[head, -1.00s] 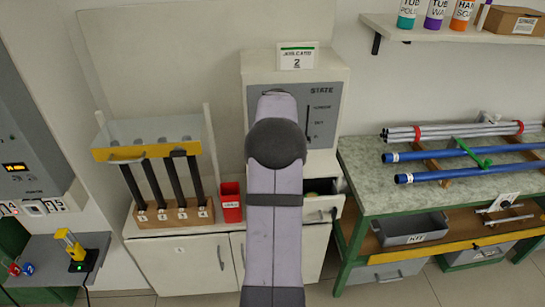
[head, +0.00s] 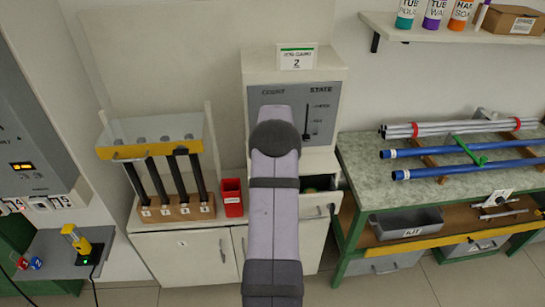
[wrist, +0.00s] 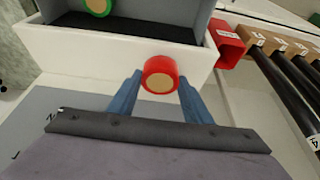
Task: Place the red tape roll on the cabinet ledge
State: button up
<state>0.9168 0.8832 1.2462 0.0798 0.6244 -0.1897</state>
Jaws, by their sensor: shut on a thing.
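The red tape roll (wrist: 160,75), a red ring with a tan middle, is held between the blue fingers of my gripper (wrist: 160,82) in the wrist view. It appears just outside the front wall of an open white drawer. In the head view my own arm hides the gripper and the roll. The low white cabinet (head: 190,255) stands behind and left of the arm, with a narrow ledge-like top (head: 160,226). I cannot tell which surface the task's ledge is.
The open drawer (wrist: 120,50) holds a green tape roll (wrist: 97,5). A red bin (head: 232,198) and a rack of black rods (head: 178,212) stand on the cabinet top. A grey state panel (head: 315,105) rises behind the arm. A green workbench (head: 365,180) with pipes stands right.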

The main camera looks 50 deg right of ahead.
jog(key=shift+w+d+f+p, duration=0.15)
jog(key=shift+f+p, duration=0.2)
jog(key=shift+p, duration=0.1)
jog(key=shift+f, duration=0.15)
jog(key=shift+f, duration=0.2)
jog(key=o, duration=1.1)
jog(key=shift+c, duration=0.2)
jog(key=shift+r, duration=0.1)
jog(key=shift+r, duration=0.2)
jog(key=b+v, duration=0.3)
jog(key=v, duration=0.9)
jog(key=shift+b, duration=0.35)
